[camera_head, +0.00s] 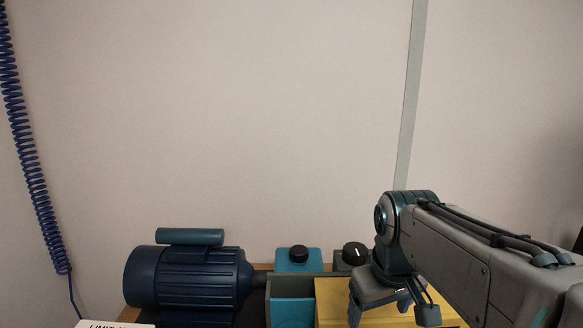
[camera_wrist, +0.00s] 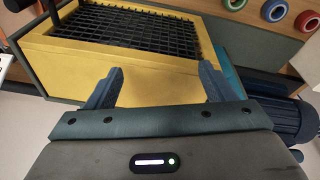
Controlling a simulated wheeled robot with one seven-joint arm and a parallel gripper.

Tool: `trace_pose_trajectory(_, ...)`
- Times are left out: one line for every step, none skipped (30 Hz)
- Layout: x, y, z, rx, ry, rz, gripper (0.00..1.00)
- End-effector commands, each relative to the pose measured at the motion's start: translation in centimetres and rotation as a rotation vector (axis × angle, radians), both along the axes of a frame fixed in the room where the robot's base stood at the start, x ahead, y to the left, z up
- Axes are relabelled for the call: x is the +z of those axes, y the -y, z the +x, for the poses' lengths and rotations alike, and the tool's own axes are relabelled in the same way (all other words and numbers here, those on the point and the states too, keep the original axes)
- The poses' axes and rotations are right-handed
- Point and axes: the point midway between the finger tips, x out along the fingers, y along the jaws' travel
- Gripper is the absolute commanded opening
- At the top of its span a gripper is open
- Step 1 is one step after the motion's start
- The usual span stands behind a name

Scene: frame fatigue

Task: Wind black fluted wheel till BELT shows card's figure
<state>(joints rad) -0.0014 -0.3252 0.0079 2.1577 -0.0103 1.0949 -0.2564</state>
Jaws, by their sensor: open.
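A black round knob (camera_head: 299,253) sits on a teal box at the back of the bench in the head view. A second black knob (camera_head: 355,253) with a white mark stands to its right, close to my arm. I cannot tell whether either is the fluted wheel. A white card (camera_head: 115,324) at the bottom edge is cut off; only part of its heading, "LIMIT", shows. No BELT readout can be made out. My gripper (camera_wrist: 161,70) is open and empty, its fingers over the near edge of a yellow box. In the head view it is partly cut off.
The yellow box (camera_head: 335,300) has a black mesh top (camera_wrist: 135,28) in the wrist view. A dark blue motor (camera_head: 188,278) lies left, with a grey-teal bin (camera_head: 291,287) beside it. Coloured rings (camera_wrist: 273,10) show at the wrist view's top right. A blue coiled cable (camera_head: 25,130) hangs left.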

Motion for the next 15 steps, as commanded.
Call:
trace_pose_trajectory(-1.3,0.1,-1.7,-0.044,0.009,0.012,0.76)
trace_pose_trajectory(-2.0,0.1,-2.5,-0.072,0.015,0.020,0.76)
trace_pose_trajectory(-3.0,0.1,-3.5,-0.107,0.022,0.029,0.76)
trace_pose_trajectory(-3.6,0.1,-4.2,-0.131,0.028,0.036,0.76)
trace_pose_trajectory(-4.3,0.1,-4.9,-0.153,0.031,0.043,0.76)
trace_pose_trajectory(-5.0,0.1,-5.6,-0.180,0.038,0.051,0.76)
trace_pose_trajectory(-5.5,0.1,-6.1,-0.195,0.040,0.055,0.76)
trace_pose_trajectory(-6.0,0.1,-6.5,-0.212,0.044,0.060,0.76)
trace_pose_trajectory(-6.4,0.1,-7.0,-0.227,0.047,0.065,0.76)
trace_pose_trajectory(-6.7,0.1,-7.3,-0.237,0.048,0.068,0.76)
trace_pose_trajectory(-6.9,0.1,-7.4,-0.244,0.051,0.071,0.76)
trace_pose_trajectory(-7.1,0.1,-7.6,-0.251,0.051,0.073,0.76)
trace_pose_trajectory(-7.2,0.1,-7.7,-0.254,0.052,0.073,0.76)
trace_pose_trajectory(-7.3,0.1,-7.7,-0.257,0.052,0.074,0.76)
trace_pose_trajectory(-7.3,0.1,-7.8,-0.258,0.053,0.075,0.76)
